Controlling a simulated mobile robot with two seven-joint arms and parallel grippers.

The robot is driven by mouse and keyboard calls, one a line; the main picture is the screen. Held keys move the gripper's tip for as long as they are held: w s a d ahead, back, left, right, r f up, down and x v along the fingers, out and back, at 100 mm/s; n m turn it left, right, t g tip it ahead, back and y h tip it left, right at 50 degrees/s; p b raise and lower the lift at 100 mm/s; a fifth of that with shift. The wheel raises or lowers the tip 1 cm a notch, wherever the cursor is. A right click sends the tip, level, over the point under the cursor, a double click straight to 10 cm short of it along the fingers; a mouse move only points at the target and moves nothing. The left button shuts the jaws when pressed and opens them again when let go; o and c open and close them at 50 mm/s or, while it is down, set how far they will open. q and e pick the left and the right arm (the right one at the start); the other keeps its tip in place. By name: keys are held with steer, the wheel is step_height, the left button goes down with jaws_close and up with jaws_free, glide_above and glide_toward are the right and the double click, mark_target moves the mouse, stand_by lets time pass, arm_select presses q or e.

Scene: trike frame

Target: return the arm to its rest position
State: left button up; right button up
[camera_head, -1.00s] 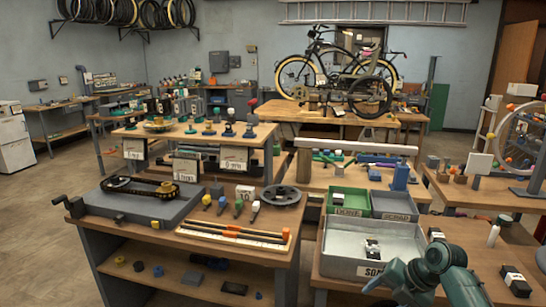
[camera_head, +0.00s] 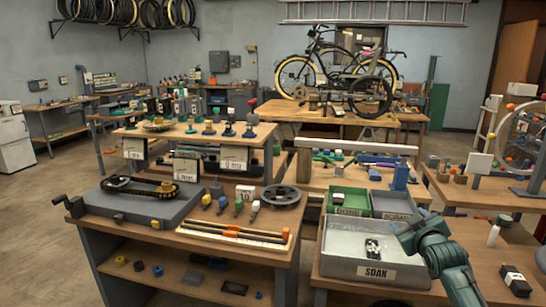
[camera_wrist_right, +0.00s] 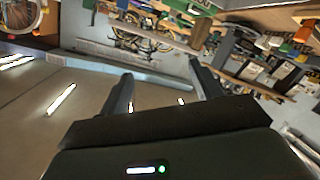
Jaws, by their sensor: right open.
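My right arm (camera_head: 445,257), teal, comes in from the lower right in the head view. It stands over the right side of the grey SOAK tray, and its wrist end covers part of the tray's right rim. My right gripper (camera_wrist_right: 160,70) shows in the right wrist view with its two dark fingers spread apart and nothing between them. In the head view the fingers are hard to make out. My left gripper is not in the head view.
The SOAK tray (camera_head: 342,268) holds a small black-and-white part (camera_head: 372,248). Behind it are a green DONE bin (camera_head: 350,211) and a grey SCRAP bin (camera_head: 392,216). A black-and-white block (camera_head: 516,281) lies at the right. A workbench (camera_head: 215,250) stands to the left.

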steer(key=s+a+f+g+y, duration=0.1)
steer(key=s+a+f, duration=0.55)
steer(key=s, duration=0.25)
steer(key=s+a+f+m+g+y, duration=0.1)
steer(key=s+a+f+y, duration=0.1)
steer(key=s+a+f, duration=0.45)
steer(key=s+a+f+g+y, duration=0.1)
steer(key=s+a+f, duration=0.3)
steer(key=s+f, duration=0.6)
steer(key=s+a+m+g+y, duration=0.1)
steer(key=s+a, duration=0.3)
steer(key=s, duration=0.9)
steer(key=shift+s+a+f+g, duration=0.2)
steer(key=shift+s+f+g, duration=0.05)
steer(key=shift+s+g, duration=0.15)
